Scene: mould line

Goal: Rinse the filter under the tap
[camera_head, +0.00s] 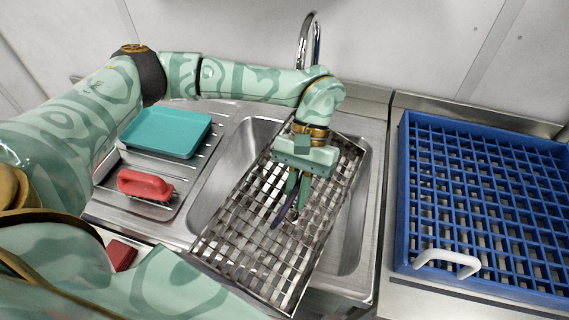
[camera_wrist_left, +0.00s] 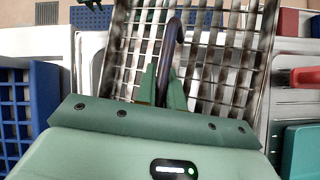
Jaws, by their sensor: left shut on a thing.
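The filter is a metal grid panel (camera_head: 238,232) with a dark purple handle (camera_head: 279,215). It lies tilted over the sink basin (camera_head: 213,185), its near end reaching over the front edge. My left gripper (camera_head: 296,201) is shut on the handle, above the grid's middle. In the left wrist view the fingers (camera_wrist_left: 162,88) close on the handle (camera_wrist_left: 170,50), with the grid (camera_wrist_left: 222,70) behind. The chrome tap (camera_head: 310,38) curves up behind my left wrist. Its outlet is hidden by my arm, and I see no water. My right gripper does not show clearly in either view.
A teal tray (camera_head: 166,132) and a red-handled tool (camera_head: 145,185) rest on the drainboard at left. A blue grid rack (camera_head: 402,190) stands on the right counter, with a white handle (camera_head: 447,261) at its front. The wall is close behind the tap.

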